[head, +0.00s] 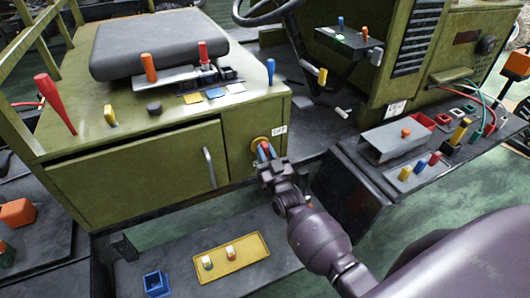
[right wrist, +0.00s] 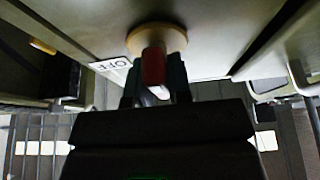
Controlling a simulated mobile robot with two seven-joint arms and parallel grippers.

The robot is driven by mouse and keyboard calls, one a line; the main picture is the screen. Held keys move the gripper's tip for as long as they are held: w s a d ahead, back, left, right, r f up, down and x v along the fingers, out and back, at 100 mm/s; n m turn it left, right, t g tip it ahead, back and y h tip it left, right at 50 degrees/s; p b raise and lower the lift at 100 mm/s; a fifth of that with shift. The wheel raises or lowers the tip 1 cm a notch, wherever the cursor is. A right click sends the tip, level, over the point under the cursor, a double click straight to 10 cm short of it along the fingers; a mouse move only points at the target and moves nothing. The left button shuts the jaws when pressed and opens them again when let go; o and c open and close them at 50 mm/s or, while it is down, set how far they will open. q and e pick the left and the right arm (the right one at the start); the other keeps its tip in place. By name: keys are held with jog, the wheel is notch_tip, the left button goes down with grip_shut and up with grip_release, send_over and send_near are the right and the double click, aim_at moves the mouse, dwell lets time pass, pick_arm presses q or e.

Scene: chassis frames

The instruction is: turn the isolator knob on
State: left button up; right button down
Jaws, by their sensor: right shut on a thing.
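The isolator knob (head: 264,149) is red, on a round yellow plate (head: 258,143) on the front of the olive cabinet, right of its door. It also shows in the right wrist view as a red grip (right wrist: 153,66) under the round plate (right wrist: 157,38). A white label (head: 279,129) sits beside it; in the right wrist view the label (right wrist: 109,64) reads "OFF". My right gripper (head: 266,157) is shut on the knob, a finger on each side, partly hiding it. My left gripper is not in view.
The cabinet door (head: 145,165) with its grey handle (head: 209,168) is left of the knob. A yellow tray (head: 232,258) and a blue open box (head: 156,284) lie on the step below. A dark bench (head: 365,175) stands to the right.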

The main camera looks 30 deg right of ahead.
jog(key=c, duration=1.1)
grip_release()
jog(key=v, duration=1.1)
jog(key=shift+w, duration=0.1)
